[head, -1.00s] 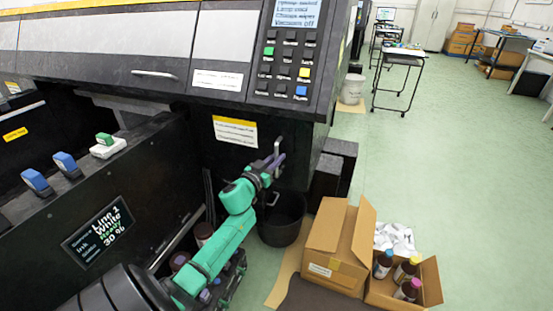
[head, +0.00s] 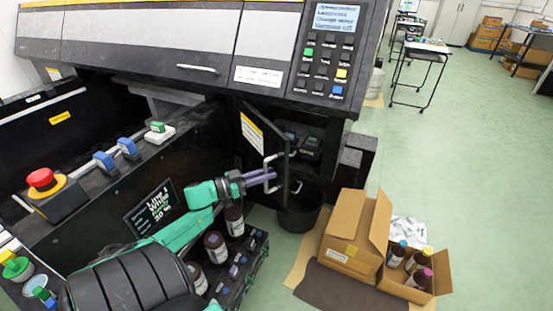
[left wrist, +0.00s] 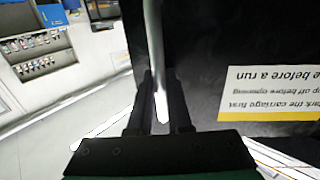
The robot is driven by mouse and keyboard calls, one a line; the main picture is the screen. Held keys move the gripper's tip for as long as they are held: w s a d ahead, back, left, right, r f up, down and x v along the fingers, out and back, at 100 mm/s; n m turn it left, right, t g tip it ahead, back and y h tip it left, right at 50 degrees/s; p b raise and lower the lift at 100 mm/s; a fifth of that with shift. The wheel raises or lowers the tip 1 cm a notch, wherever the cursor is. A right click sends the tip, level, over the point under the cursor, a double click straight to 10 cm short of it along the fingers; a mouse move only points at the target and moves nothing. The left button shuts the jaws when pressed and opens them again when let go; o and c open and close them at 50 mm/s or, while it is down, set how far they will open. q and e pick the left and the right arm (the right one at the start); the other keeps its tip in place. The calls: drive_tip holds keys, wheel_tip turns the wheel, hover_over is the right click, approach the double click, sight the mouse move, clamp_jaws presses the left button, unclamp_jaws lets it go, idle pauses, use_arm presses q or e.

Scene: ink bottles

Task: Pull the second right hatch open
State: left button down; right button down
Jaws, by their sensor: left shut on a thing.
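The hatch (head: 247,157) is a black panel with a yellow-and-white label, and it stands swung open from the front of the black machine. Dark fittings (head: 309,145) show in the opening behind it. Its pale metal handle (head: 266,163) is between the fingers of my left gripper (head: 268,177), which is shut on it. In the left wrist view the handle (left wrist: 153,45) runs as an upright bar between both fingers (left wrist: 160,115), with the dark hatch panel (left wrist: 200,50) to its right. My right gripper is in neither view.
A black bin (head: 300,215) stands on the floor just right of the hatch. An open cardboard box (head: 352,232) with bottles is farther right. Ink bottles (head: 215,246) stand on a low rack below my left arm. An emergency button (head: 42,180) is at left.

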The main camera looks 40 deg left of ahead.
use_arm(q)
drive_tip(key=a+p+v, duration=0.1)
drive_tip(key=p+v, duration=0.1)
drive_tip(key=v, duration=0.8)
drive_tip(key=shift+w, duration=0.35)
drive_tip(key=shift+a+f, duration=0.1)
drive_tip(key=shift+f, duration=0.1)
drive_tip(key=c, duration=0.8)
unclamp_jaws()
drive_tip(key=shift+c, duration=0.2)
drive_tip(key=shift+r, duration=0.1)
wheel_tip(320, 180, up, 20)
drive_tip(key=p, duration=0.5)
drive_tip(key=shift+p, duration=0.4)
